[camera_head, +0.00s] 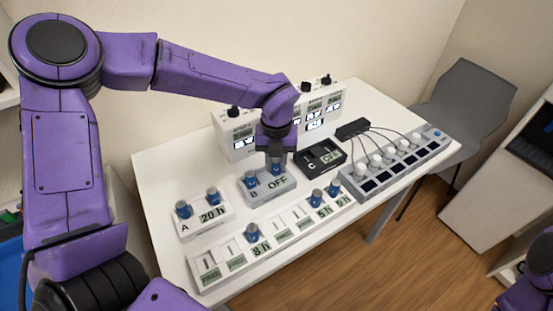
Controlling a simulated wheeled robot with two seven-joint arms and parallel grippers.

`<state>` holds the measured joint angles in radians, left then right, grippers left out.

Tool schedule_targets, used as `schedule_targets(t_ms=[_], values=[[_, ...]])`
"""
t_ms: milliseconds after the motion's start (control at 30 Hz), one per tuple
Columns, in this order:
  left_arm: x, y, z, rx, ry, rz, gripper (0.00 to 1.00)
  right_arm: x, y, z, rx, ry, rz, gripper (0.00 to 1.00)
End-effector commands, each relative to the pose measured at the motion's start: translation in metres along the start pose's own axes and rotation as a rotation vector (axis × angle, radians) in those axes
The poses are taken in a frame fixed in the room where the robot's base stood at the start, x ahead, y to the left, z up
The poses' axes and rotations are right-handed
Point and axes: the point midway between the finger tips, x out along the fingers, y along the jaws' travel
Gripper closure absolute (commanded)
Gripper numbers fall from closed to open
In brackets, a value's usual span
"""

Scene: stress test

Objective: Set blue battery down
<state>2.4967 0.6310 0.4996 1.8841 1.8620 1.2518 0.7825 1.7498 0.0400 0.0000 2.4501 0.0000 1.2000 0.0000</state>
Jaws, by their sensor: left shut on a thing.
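My left gripper (275,153) points down over the right side of grey box B (262,191), whose display reads OFF. It is shut on a blue battery (276,168), which stands upright at box B's right slot; whether it is fully seated cannot be told. Another blue battery (250,179) stands in box B's left side. White box A (208,222), reading 20 h, holds two blue batteries. The long white tray (205,281) in front holds one blue battery (252,232) near its middle and two more at its right end. My right gripper is out of view.
Black box C (322,158), reading OFF, stands close to the right of box B. A grey strip (352,192) with several white-capped units and cables lies at the right. White boxes with displays (222,130) stand behind. Bare white table (160,170) shows at the left.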

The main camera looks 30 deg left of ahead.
Motion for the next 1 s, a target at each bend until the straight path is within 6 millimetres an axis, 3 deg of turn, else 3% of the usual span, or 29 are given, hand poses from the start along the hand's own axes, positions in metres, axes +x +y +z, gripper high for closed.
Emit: schedule_targets(t_ms=[400,433,500,767,867,1000], values=[[0.009,0.0,0.0,-0.001,-0.001,-0.001,1.0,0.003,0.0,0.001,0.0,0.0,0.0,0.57],[0.008,-0.001,0.0,-0.001,-0.001,-0.001,0.65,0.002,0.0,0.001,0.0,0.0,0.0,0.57],[0.007,0.0,0.0,-0.001,-0.001,0.0,0.49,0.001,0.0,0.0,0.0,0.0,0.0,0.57],[0.006,-0.001,0.0,-0.001,-0.001,0.0,0.49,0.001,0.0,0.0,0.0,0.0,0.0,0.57],[-0.002,-0.001,0.0,-0.001,-0.003,-0.002,0.49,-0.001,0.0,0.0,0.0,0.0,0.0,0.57],[-0.032,-0.001,0.001,-0.002,-0.005,-0.004,0.49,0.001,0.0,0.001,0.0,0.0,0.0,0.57]])
